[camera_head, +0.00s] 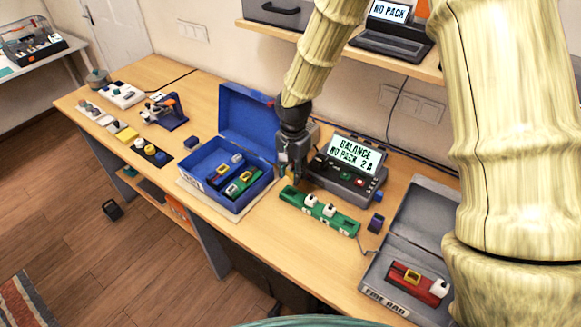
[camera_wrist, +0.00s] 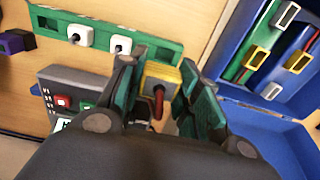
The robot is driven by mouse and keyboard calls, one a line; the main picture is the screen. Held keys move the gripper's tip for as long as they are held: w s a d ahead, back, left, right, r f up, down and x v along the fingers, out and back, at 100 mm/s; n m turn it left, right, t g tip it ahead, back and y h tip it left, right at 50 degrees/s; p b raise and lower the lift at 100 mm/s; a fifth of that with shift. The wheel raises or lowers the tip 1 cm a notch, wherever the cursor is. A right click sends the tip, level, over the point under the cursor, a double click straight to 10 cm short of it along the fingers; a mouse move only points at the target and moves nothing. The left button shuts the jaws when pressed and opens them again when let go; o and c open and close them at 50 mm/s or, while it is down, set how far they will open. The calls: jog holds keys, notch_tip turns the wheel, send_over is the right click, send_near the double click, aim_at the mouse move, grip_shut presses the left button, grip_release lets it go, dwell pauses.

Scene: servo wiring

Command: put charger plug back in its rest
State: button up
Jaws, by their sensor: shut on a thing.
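A yellow plug (camera_wrist: 162,74) with a red lead shows between the fingers of my gripper (camera_wrist: 165,95) in the wrist view. My gripper (camera_head: 292,176) is shut on it, beside the left end of a green rest strip (camera_head: 338,220) in the head view. The strip (camera_wrist: 150,43) holds two white plugs (camera_wrist: 80,35); the yellow plug is close to its free end. Whether plug and strip touch cannot be told. The charger (camera_head: 347,178), reading "BALANCE NO PACK 2 A", stands behind the strip.
An open blue case (camera_head: 236,207) with packs stands left of my gripper. A small purple block (camera_head: 376,222) lies near the strip's right end. A shelf (camera_head: 330,48) overhangs behind.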

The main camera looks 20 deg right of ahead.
jog(key=shift+s, duration=0.1)
jog(key=w+f, duration=0.1)
jog(key=f, duration=0.1)
jog(key=w+f+b, duration=0.1)
jog(key=f, duration=0.1)
jog(key=shift+w, duration=0.15)
jog(key=shift+s+f+b, duration=0.3)
jog(key=shift+s+b, duration=0.25)
jog(key=shift+b, duration=0.05)
jog(key=shift+a+f, duration=0.1)
jog(key=shift+f, duration=0.1)
jog(key=shift+w+f+b, duration=0.35)
jog(key=shift+f, duration=0.55)
jog(key=shift+s+r, duration=0.15)
jog(key=shift+s, duration=0.1)
jog(key=shift+w, duration=0.1)
